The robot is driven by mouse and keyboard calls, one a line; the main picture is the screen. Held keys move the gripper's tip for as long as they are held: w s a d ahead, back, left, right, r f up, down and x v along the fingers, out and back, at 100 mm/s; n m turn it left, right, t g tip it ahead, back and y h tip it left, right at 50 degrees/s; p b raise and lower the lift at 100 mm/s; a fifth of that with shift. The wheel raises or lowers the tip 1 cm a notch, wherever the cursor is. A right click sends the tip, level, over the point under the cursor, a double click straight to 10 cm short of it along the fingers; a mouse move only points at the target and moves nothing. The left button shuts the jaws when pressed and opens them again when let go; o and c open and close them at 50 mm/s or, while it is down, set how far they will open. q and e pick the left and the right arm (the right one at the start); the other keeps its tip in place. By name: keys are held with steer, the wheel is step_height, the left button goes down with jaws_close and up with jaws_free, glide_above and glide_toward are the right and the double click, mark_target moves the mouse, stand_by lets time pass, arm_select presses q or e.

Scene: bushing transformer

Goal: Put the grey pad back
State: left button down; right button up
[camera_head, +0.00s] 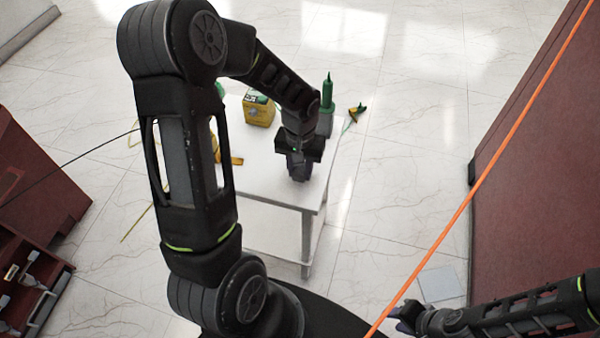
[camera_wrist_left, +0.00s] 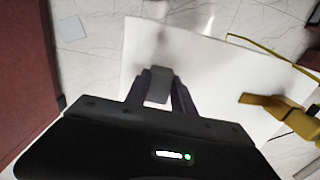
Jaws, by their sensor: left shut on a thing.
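My left gripper (camera_head: 299,170) is over the white table, pointing down. In the left wrist view its fingers (camera_wrist_left: 158,88) are shut on a small grey block, the grey pad (camera_wrist_left: 158,86). In the head view the gripper mostly hides the pad. The pad is over the white tabletop (camera_wrist_left: 210,65); I cannot tell whether it touches it. My right gripper (camera_head: 405,316) is low at the right, over the floor; its opening is not clear.
The table (camera_head: 265,187) also holds a yellow can (camera_head: 258,110), a green bottle (camera_head: 327,95) and a yellow-orange tool (camera_wrist_left: 278,110). An orange line (camera_head: 470,190) crosses at right. Dark red cabinets stand left (camera_head: 45,185) and right (camera_head: 540,190). A pale square (camera_head: 440,283) lies on the floor.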

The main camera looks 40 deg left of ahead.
mark_target(300, 169)
arm_select(q)
steer(key=shift+f, duration=1.1)
steer(key=shift+f, duration=0.15)
steer(key=c, duration=1.1)
jaws_free()
steer(key=shift+o, duration=0.2)
step_height(300, 169, up, 12)
steer(key=shift+r, duration=0.2)
